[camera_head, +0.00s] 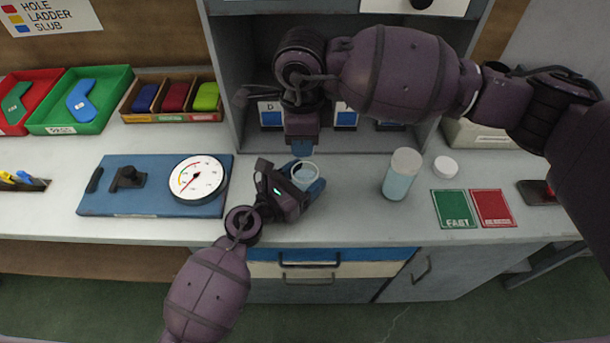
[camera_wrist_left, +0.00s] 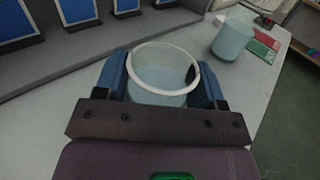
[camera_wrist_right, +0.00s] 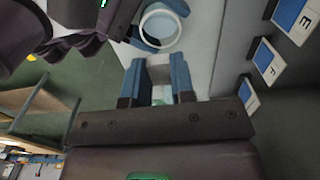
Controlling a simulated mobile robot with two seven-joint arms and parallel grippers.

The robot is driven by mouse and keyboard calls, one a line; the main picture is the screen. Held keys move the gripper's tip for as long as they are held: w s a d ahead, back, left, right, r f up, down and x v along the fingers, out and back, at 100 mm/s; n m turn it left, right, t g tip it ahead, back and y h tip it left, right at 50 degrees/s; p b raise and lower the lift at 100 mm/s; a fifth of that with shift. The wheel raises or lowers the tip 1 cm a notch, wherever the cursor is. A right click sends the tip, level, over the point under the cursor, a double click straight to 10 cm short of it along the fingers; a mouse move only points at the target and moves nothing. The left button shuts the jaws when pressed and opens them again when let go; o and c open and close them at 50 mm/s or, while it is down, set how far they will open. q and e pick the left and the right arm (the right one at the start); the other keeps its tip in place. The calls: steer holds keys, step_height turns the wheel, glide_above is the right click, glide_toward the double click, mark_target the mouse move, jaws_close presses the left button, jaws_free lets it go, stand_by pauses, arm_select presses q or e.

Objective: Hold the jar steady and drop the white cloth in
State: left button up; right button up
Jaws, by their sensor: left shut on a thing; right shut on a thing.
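The open clear jar (camera_head: 306,169) stands on the counter, its round rim facing up. In the left wrist view the jar (camera_wrist_left: 164,96) sits between the blue fingers of my left gripper (camera_head: 303,179), which is shut on it. My right gripper (camera_head: 302,147) points down just behind and above the jar in the head view. In the right wrist view its blue fingers are shut on a small pale piece, apparently the white cloth (camera_wrist_right: 159,75), mostly hidden by the fingers. The jar's open mouth (camera_wrist_right: 160,28) shows beyond the fingertips, apart from them.
A second jar with bluish contents (camera_head: 400,178) stands to the right, with a white lid (camera_head: 446,167) beside it. A green card (camera_head: 454,209) and red card (camera_head: 493,208) lie further right. A dial gauge (camera_head: 197,179) on a blue board (camera_head: 140,205) is left.

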steer(key=shift+f, duration=2.35)
steer(key=o, duration=1)
steer(key=shift+c, duration=0.2)
step_height(320, 180, up, 12)
steer(key=shift+r, duration=0.1)
